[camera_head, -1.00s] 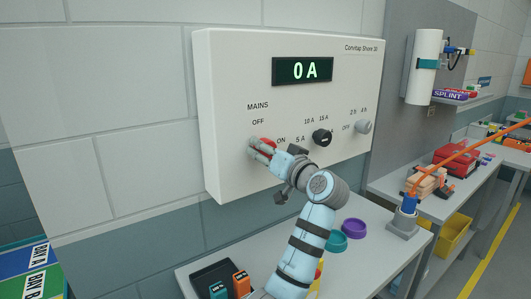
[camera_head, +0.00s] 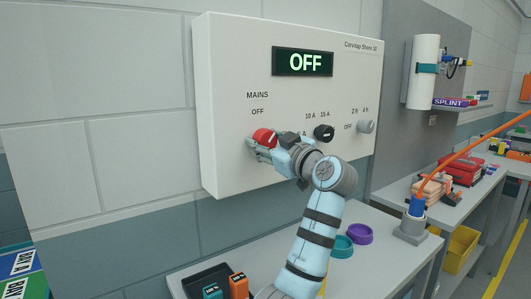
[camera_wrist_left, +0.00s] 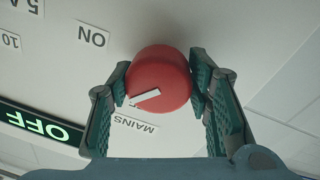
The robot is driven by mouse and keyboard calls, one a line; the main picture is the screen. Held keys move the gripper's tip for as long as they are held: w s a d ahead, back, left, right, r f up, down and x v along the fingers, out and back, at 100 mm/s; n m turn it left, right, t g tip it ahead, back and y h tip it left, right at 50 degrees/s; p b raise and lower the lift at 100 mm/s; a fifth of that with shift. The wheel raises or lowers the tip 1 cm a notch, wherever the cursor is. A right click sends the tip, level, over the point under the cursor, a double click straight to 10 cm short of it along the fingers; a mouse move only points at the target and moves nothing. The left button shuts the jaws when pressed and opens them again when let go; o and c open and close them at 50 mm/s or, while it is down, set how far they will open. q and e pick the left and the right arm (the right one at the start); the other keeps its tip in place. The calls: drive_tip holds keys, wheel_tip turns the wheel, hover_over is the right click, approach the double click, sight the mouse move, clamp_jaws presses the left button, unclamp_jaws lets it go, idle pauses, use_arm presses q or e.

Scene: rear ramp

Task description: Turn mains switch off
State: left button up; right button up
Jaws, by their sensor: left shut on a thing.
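The red mains switch (camera_head: 265,136) is a round knob at the lower left of the white wall panel (camera_head: 225,80). My left gripper (camera_head: 259,144) is shut on it, with one finger on either side. In the left wrist view the red knob (camera_wrist_left: 165,72) sits between the green-padded fingers, and its white pointer mark points toward the MAINS label (camera_wrist_left: 136,123). The panel's display (camera_head: 303,62) reads OFF. The ON label is hidden behind my gripper in the head view but shows in the wrist view. My right gripper is not in view.
A black knob (camera_head: 323,132) and a grey knob (camera_head: 366,126) sit to the right on the panel. Below is a grey bench (camera_head: 372,265) with purple (camera_head: 358,234) and teal (camera_head: 341,247) rings. An orange cable (camera_head: 470,154) rises from a blue plug at the right.

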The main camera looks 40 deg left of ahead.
use_arm(q)
drive_tip(key=n+b, duration=0.1)
drive_tip(key=n, duration=0.3)
drive_tip(key=shift+f+b, duration=0.1)
drive_tip(key=shift+b, duration=0.25)
drive_tip(key=n+b, duration=0.1)
drive_tip(key=n, duration=0.3)
drive_tip(key=shift+n+g+y, duration=0.3)
drive_tip(key=shift+g, duration=0.1)
drive_tip(key=o, duration=1.2)
drive_tip(key=shift+w, duration=0.1)
drive_tip(key=v, duration=1.2)
